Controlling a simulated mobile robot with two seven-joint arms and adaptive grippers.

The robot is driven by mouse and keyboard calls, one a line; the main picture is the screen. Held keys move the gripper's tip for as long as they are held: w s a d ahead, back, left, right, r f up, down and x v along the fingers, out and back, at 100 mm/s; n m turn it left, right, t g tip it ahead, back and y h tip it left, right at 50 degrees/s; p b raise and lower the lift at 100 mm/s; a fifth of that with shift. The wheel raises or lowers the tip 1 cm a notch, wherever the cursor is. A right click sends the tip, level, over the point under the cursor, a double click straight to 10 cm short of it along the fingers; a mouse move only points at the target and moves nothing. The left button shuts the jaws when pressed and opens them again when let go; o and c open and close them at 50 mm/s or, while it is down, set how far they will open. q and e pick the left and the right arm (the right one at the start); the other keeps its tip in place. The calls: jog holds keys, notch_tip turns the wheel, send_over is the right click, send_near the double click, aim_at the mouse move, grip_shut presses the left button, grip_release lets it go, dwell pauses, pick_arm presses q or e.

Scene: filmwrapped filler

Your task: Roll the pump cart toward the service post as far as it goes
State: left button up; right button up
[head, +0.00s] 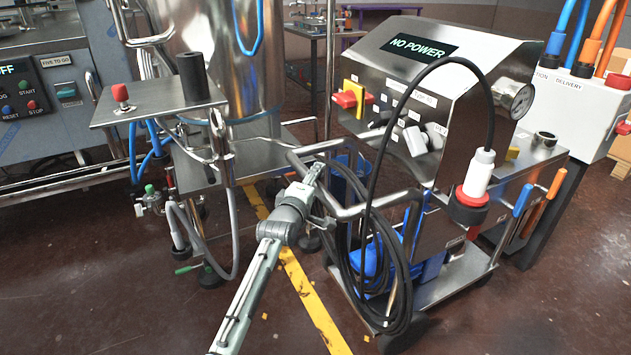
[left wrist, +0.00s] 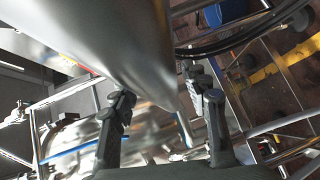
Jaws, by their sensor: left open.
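The pump cart (head: 440,135) is a steel cart at centre right in the head view, with a "NO POWER" display and a sloped control panel. Its tubular push handle (head: 362,207) faces me on the left side. What seems to be the service post (head: 575,108), a white box on a dark leg with a "DELIVERY" label, stands just behind the cart at the right. My left gripper (head: 313,176) is at the handle's left end. In the left wrist view its fingers (left wrist: 163,108) are apart, with steel surfaces beyond them. Contact with the handle cannot be told. My right gripper is out of view.
A black cable (head: 368,160) hangs coiled on the cart's handle side, its plug at the front. A steel tank (head: 225,60) on a frame and a side table (head: 158,100) stand left. Yellow floor tape (head: 308,290) runs beneath my arm. The floor in front is mostly clear.

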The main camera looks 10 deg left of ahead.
pick_arm(q)
jog(key=v, duration=1.2)
jog(key=shift+a, duration=0.1)
jog(key=s+a+f+m+g+y, duration=0.1)
jog(key=s+a+f+m+g, duration=0.25)
jog(key=s+f, duration=0.55)
jog(key=s+a+f+m+g+y, duration=0.1)
jog(key=s+a+f+m+g, duration=0.35)
jog(key=f, duration=0.65)
jog(key=s+a+f+m+g+y, duration=0.1)
jog(key=s+a+f+m+g, duration=0.1)
jog(key=s, duration=0.8)
jog(key=s+a+f+m+g+y, duration=0.1)
jog(key=s+a+f+m+g, duration=0.2)
jog(key=s, duration=0.8)
notch_tip(320, 180, down, 4)
jog(key=a+m, duration=0.2)
jog(key=m, duration=0.1)
jog(key=shift+s, duration=0.25)
